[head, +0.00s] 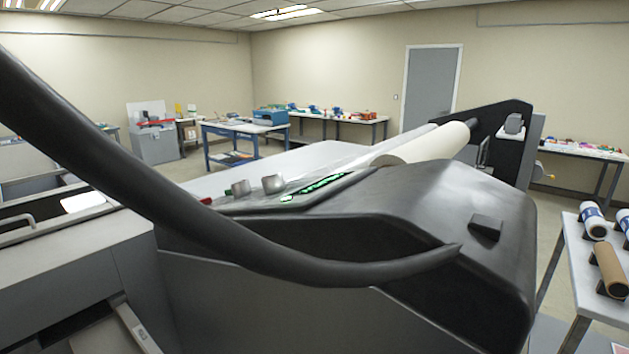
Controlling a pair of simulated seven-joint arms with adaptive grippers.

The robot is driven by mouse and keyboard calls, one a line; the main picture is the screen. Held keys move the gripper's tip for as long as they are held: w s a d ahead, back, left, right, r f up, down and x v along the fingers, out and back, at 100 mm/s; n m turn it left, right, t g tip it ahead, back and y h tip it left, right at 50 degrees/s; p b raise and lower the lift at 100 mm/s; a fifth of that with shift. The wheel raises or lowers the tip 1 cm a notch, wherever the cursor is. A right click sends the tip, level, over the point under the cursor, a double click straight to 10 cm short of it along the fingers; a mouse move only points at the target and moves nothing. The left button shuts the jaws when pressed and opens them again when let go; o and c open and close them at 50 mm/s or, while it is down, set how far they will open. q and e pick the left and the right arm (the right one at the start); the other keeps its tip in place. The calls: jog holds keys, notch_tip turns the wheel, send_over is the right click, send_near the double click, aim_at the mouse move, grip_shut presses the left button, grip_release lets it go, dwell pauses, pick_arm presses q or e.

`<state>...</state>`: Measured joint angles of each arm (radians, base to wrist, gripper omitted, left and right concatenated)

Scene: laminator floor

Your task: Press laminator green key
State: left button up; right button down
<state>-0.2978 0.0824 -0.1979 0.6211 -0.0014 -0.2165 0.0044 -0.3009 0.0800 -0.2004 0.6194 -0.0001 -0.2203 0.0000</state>
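The laminator (420,205) is a large dark machine with a rounded black end cover filling the middle and right of the head view. Its sloping control panel (240,207) is seen at a low angle. A row of lit green keys or markings (322,185) runs along the panel. A brighter green spot (286,198) sits at the near end of the row. I cannot tell single keys apart. Two grey knobs (272,184) stand beside the row, and a small red part (207,201) is at its left. Neither gripper is in view.
A thick black hose-like curve (200,215) crosses the view from upper left to the laminator cover. A white roll (425,143) lies across the machine's far side. A side table (590,262) with rolls stands at right. Workbenches (240,131) line the back.

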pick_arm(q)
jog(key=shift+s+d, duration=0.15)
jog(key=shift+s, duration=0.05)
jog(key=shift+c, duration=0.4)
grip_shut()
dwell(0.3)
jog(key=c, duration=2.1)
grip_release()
